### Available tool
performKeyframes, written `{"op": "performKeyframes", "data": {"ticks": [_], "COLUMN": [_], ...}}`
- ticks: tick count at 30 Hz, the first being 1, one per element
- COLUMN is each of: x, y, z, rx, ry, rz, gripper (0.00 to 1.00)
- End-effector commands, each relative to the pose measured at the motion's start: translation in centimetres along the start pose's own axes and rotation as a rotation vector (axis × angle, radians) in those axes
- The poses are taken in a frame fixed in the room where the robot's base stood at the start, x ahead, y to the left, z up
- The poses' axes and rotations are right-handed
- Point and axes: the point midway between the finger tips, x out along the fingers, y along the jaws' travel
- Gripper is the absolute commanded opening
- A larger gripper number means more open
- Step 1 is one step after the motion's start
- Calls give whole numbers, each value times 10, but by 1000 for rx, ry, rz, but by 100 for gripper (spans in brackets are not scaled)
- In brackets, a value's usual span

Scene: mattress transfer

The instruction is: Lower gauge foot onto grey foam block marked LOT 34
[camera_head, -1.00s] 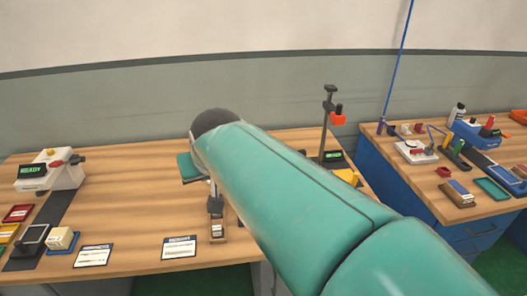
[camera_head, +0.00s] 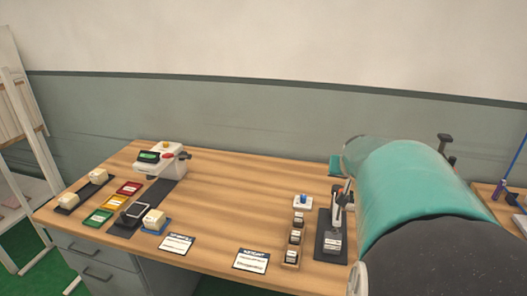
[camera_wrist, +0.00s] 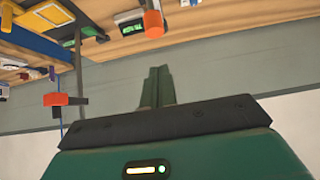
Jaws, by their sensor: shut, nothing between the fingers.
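In the head view a small grey block with a pale label (camera_head: 333,243) sits on a dark base at the table's right part. The lettering is too small to read. An upright metal fixture (camera_head: 339,200) stands just behind the block. I cannot tell whether it carries the gauge foot or whether it touches the block. My gripper is hidden behind my teal arm in the head view. In the wrist view its dark green fingers (camera_wrist: 157,88) are together and empty, against the grey wall. An orange clamp on a dark post (camera_wrist: 62,100) is left of them.
Several small labelled blocks stand in a wooden rack (camera_head: 294,240), with a blue-knobbed item (camera_head: 301,202) behind. A white device (camera_head: 160,158), coloured trays (camera_head: 113,202) and two cards (camera_head: 252,260) are further left. An orange cylinder (camera_wrist: 153,22) is near the fingers in the wrist view.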

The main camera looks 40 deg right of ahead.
Motion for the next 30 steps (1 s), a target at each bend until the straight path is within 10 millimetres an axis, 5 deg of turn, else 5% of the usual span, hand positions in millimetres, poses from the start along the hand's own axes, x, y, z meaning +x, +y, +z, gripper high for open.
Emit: {"op": "performKeyframes", "data": {"ticks": [7, 30], "x": [28, 54], "y": [-1, -2], "z": [23, 49], "rx": [-2, -4], "ry": [-2, -1], "rz": [-1, -2], "gripper": [0, 0]}}
